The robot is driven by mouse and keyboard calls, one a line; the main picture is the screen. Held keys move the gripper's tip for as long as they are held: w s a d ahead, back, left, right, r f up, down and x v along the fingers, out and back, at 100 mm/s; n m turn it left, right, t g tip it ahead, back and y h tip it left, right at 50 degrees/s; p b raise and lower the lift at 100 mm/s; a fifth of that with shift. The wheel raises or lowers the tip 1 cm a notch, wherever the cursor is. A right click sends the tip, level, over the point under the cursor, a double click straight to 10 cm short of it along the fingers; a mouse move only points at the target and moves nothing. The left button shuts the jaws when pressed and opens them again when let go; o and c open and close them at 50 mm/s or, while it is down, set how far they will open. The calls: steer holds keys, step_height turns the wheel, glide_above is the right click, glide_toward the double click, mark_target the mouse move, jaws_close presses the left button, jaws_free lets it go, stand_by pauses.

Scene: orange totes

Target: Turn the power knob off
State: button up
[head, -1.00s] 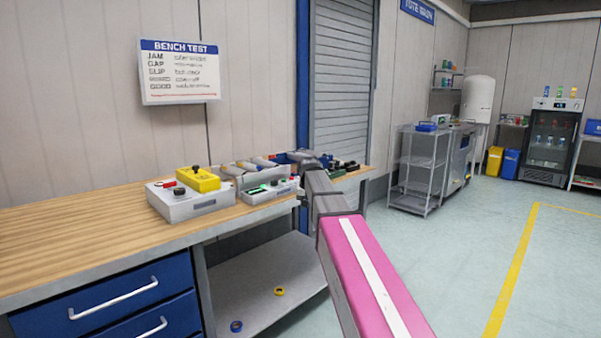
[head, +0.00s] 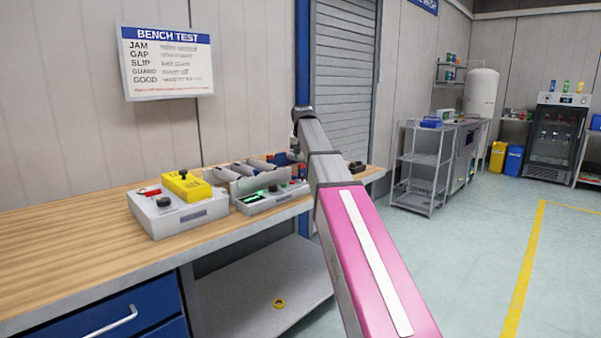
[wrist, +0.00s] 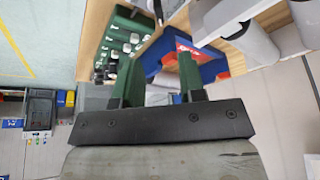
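A light grey box (head: 193,219) sits on the bench with a black knob (head: 163,202) and a red part on top. A yellow box (head: 187,186) with its own black knob (head: 182,173) sits on or against its back. To the right, a grey device (head: 272,199) has a green-lit display and small dark knobs. I cannot tell which knob is the power knob. My gripper (wrist: 160,65) is open and empty in the wrist view, its two green fingers apart. In the head view my arm hides most of it; it is up to the right of the boxes, touching none of them.
Grey bins (head: 246,181) stand behind the device. The wrist view shows a blue and red bin (wrist: 187,55) and a green tray with several parts (wrist: 124,35) beyond the fingers. The left part of the wooden bench (head: 70,240) is clear.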

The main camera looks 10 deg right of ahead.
mark_target(302, 179)
steer(key=x, duration=1.1)
steer(key=shift+r, duration=0.1)
steer(key=c, duration=0.6)
